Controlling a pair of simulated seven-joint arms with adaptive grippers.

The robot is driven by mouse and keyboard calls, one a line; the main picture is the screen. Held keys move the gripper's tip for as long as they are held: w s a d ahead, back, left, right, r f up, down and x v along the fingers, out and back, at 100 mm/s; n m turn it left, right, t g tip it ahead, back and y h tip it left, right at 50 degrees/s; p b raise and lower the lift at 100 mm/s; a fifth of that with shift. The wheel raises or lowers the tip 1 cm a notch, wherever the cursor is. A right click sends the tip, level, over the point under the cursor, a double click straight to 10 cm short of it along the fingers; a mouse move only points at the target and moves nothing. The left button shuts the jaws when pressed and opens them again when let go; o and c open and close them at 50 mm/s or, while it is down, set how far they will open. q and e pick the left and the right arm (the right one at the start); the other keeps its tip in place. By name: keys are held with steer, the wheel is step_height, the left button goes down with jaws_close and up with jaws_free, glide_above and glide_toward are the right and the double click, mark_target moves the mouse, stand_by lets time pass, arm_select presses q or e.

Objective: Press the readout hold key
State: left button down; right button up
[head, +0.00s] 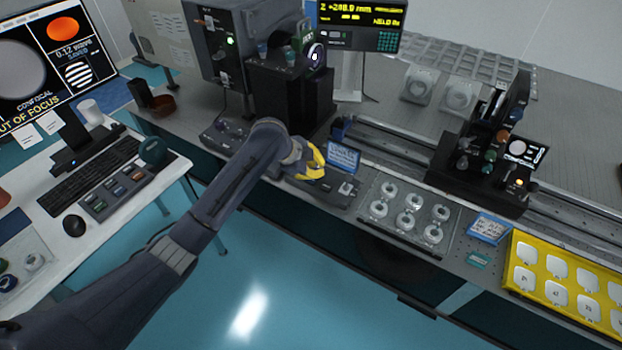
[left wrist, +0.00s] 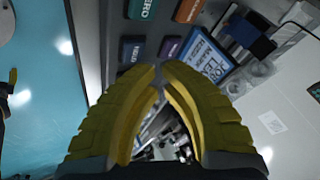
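The readout display (head: 358,20) at the top of the head view is lit with yellow text, including a Z value in mm and what reads as "HELD". A dark key box (head: 325,190) lies at the bench's front edge. The fingers hide part of the box.
A blue-framed sign (head: 343,157) stands behind the key box. A tray of round parts (head: 408,212) lies to its right. A rail with a black optics mount (head: 480,185) is further right. A yellow-and-dark piece (left wrist: 10,85), possibly my right gripper, shows at the wrist view's left edge.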

arm_select(q)
steer(key=shift+f, duration=0.15)
stand_by(1.3)
steer(key=shift+f, duration=0.3)
steer(key=shift+f, duration=0.4)
stand_by(1.0)
steer(key=shift+r, duration=0.85)
steer(key=shift+r, duration=0.1)
steer(key=shift+r, duration=2.4)
